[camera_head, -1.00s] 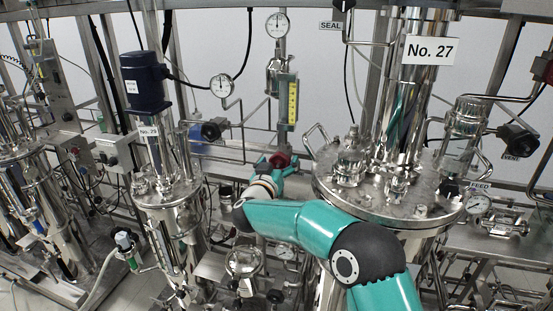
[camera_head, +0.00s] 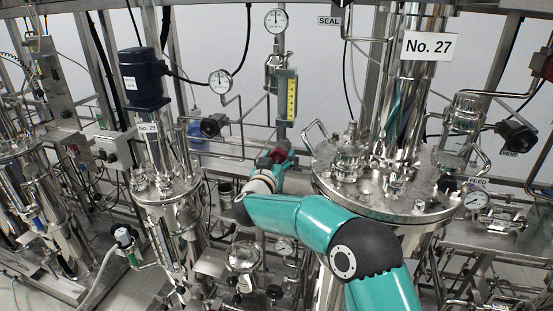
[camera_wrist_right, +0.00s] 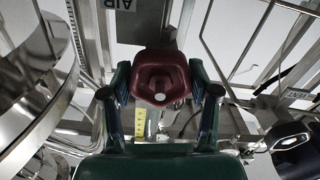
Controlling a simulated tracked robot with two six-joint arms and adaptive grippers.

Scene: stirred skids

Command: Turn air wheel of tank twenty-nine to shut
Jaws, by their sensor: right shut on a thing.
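In the head view the red wheel (camera_head: 279,155) is small, below the yellow-scaled gauge, partly hidden by my right gripper (camera_head: 281,160). My left gripper is not in view.
The large tank with the "No. 27" sign (camera_head: 430,46) stands close right of my right arm. Two round dials (camera_head: 276,20) (camera_head: 220,82), a black valve knob (camera_head: 211,126) and thin pipes surround the wheel. A yellow-scaled gauge (camera_head: 291,98) is just above it.

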